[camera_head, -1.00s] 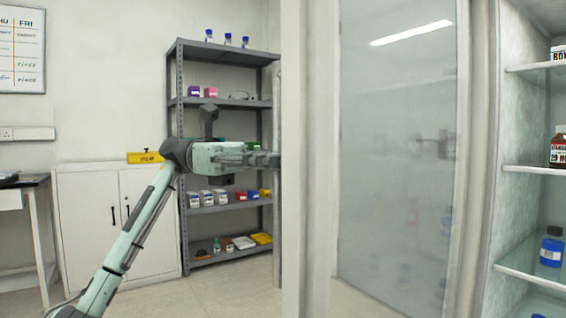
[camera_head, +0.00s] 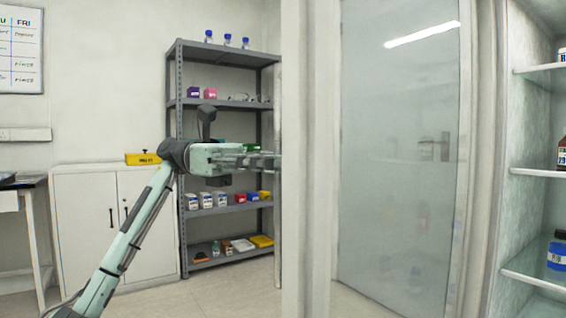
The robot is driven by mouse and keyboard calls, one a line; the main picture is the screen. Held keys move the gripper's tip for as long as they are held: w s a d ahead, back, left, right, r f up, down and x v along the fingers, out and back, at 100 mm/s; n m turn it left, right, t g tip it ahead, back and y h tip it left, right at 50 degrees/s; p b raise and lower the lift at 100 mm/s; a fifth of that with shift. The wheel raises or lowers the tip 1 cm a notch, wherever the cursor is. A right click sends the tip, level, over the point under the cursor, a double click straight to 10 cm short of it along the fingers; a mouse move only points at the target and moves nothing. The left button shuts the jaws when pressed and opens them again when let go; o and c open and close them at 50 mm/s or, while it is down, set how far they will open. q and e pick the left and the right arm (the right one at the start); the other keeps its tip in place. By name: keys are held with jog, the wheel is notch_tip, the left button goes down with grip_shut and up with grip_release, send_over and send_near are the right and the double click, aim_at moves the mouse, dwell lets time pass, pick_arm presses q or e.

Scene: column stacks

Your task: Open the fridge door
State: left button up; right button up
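The fridge door (camera_head: 400,170) stands open in the head view, its glass panel facing me and its pale frame upright at the left. The open fridge interior (camera_head: 530,215) shows at the right edge. A thin vertical bar (camera_head: 278,225), apparently the door handle, runs along the outer left side of the door frame. My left gripper (camera_head: 262,161) reaches from the left to this bar at mid height. Its fingertips are partly hidden at the bar and door edge, so I cannot tell whether they are closed on it. My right gripper is not in view.
Fridge shelves at the right hold bottles, including a blue one (camera_head: 557,255). A grey shelf rack (camera_head: 225,104) with boxes and bottles stands behind my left arm. A white cabinet (camera_head: 85,225) and a table (camera_head: 30,200) are at the left. Some floor (camera_head: 235,290) is clear.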

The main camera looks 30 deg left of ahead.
pick_arm(q)
jog(key=shift+o, duration=0.8)
jog(key=shift+w, duration=0.1)
jog(key=a, duration=1.2)
jog(key=shift+s, duration=0.25)
